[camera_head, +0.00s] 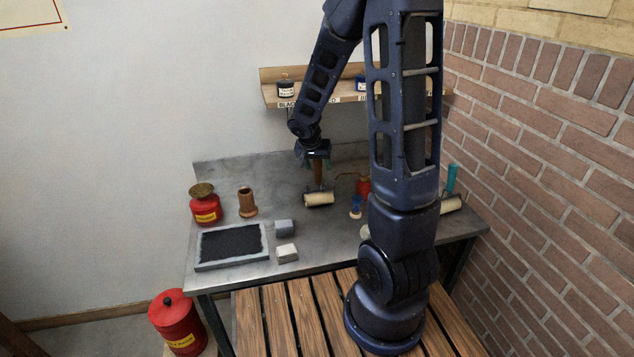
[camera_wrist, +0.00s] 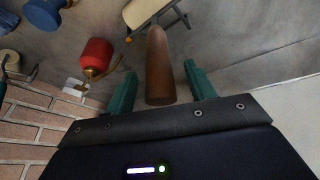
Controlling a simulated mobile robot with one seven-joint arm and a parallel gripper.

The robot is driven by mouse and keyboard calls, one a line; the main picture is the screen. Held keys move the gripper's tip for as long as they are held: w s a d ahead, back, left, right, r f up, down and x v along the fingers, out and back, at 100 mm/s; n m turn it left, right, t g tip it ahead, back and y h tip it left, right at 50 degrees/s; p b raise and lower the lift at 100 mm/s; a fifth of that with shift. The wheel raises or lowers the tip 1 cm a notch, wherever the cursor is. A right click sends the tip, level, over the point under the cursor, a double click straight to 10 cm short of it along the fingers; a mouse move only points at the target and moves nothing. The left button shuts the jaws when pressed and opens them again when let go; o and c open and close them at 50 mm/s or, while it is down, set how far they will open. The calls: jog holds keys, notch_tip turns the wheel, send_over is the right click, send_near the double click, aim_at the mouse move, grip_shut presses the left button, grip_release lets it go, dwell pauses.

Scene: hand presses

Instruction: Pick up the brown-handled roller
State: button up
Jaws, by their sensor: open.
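The brown-handled roller stands on the grey metal table, with its brown handle (camera_head: 318,172) pointing up and its cream roller (camera_head: 319,198) at the bottom. In the wrist view the brown handle (camera_wrist: 158,66) lies between the two green fingers, with visible gaps on both sides. The cream roller (camera_wrist: 143,12) is at the top edge of that view, partly cut off. My gripper (camera_head: 317,162) is open around the upper part of the handle and points down. It also shows in the wrist view (camera_wrist: 160,88).
A red oil can (camera_head: 363,187) and a blue stamp-like piece (camera_head: 356,207) stand right of the roller. A teal-handled roller (camera_head: 452,180) is farther right near the brick wall. A brown cylinder (camera_head: 247,202), red can (camera_head: 205,206) and black-topped slab (camera_head: 232,245) are left. A shelf (camera_head: 318,95) runs behind.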

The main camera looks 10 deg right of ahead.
jog(key=c, duration=1.1)
jog(key=shift+o, duration=0.2)
jog(key=shift+r, duration=0.2)
